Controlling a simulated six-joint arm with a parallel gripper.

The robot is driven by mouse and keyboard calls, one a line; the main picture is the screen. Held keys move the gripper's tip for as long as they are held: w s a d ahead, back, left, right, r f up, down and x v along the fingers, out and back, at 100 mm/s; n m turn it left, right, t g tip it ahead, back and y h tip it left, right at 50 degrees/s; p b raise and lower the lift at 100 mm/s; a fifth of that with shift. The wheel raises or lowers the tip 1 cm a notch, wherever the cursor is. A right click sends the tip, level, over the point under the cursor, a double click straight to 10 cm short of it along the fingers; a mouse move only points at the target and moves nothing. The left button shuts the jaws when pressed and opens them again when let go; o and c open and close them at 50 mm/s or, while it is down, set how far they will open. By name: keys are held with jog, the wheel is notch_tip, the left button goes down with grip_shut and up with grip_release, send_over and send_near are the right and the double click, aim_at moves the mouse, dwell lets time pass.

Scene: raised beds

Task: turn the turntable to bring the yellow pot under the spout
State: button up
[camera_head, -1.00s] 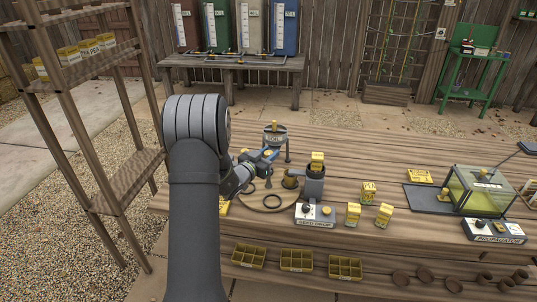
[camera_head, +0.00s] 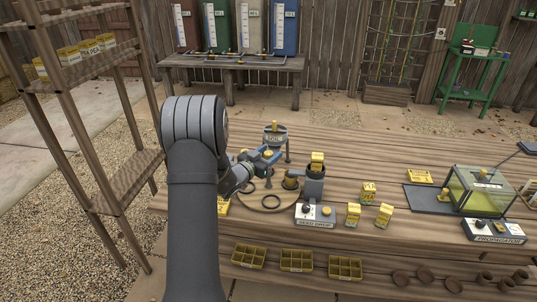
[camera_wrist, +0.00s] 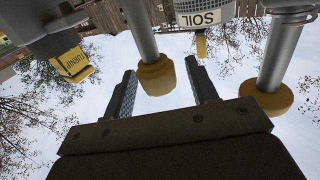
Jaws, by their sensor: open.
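The round tan turntable (camera_head: 262,204) lies on the wooden bench with dark rings on it and a small brownish pot (camera_head: 291,181) at its right side. I cannot pick out a yellow pot for sure. My gripper (camera_head: 272,156) is above the turntable's back part, just in front of the grey soil hopper (camera_head: 275,138). In the wrist view my open gripper (camera_wrist: 162,88) shows two dark fingers; a grey post with a yellow cap (camera_wrist: 156,75) appears between them. Whether they touch it is unclear. Another yellow-capped post (camera_wrist: 267,99) is to the right.
A seed dispenser (camera_head: 313,186) with a yellow packet on top stands close right of the turntable, behind a control box (camera_head: 315,215). Several yellow packets (camera_head: 354,214) stand further right. A glass propagator (camera_head: 481,190) is at the far right.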

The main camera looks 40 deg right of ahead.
jog(key=shift+a, duration=0.1)
jog(key=v, duration=1.7)
jog(key=shift+a+r, duration=0.1)
jog(key=d+r+n+t+y, duration=0.35)
jog(key=d+n+t, duration=0.25)
jog(key=d+t, duration=0.4)
jog(key=s+d+f+n+t+y, duration=0.2)
jog(key=s+d+f+n+y, duration=0.15)
jog(key=s+n+y, duration=0.45)
jog(key=w+d, duration=0.1)
jog(key=w, duration=0.4)
jog(key=w+d+m+y, duration=0.1)
jog(key=w, duration=0.3)
jog(key=w+d+m, duration=0.1)
jog(key=w, duration=0.4)
jog(key=shift+w+d+f+y, duration=0.25)
jog(key=shift+w+d+f, duration=0.1)
